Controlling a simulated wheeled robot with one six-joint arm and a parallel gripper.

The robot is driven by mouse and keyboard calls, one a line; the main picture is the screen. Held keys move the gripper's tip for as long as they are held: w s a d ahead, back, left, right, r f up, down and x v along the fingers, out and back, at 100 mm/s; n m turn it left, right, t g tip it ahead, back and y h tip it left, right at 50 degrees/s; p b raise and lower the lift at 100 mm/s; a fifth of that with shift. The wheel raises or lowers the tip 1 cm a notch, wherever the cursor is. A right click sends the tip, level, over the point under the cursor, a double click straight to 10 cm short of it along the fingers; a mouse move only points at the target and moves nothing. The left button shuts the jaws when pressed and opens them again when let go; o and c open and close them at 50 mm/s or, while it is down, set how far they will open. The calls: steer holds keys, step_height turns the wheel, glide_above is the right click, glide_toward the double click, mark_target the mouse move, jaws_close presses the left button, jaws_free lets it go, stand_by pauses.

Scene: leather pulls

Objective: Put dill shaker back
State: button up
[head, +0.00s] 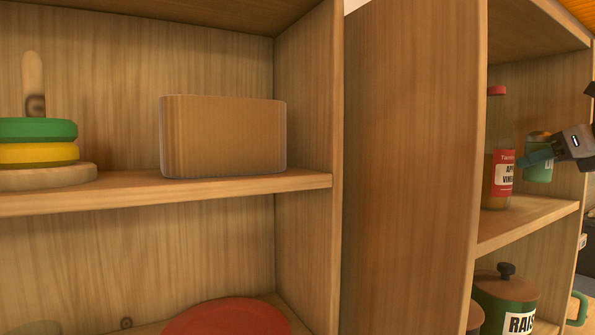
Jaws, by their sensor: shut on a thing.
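A small green shaker with a gold-brown lid (541,174), which I take to be the dill shaker, is upright in the upper compartment of the right-hand shelf unit. Its label is mostly cut off from view. My gripper (530,160) reaches in from the right edge, with its teal fingers across the shaker, and is shut on it. The fingers hide part of the shaker.
A red-capped vinegar bottle (499,135) stands just left of the shaker. Below is a green raisin canister (503,297). The left unit holds a wooden box (223,137), a ring stacker (40,152) and a red round thing (230,318). A thick upright panel (410,160) divides the units.

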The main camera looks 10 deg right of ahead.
steer(key=w, duration=0.3)
steer(key=shift+w+d+f, duration=0.1)
steer(key=shift+w+f, duration=0.1)
steer(key=shift+w, duration=0.2)
steer(key=shift+f, duration=1.75)
steer(key=shift+f, duration=0.1)
steer(key=o, duration=1)
steer(key=v, duration=1.2)
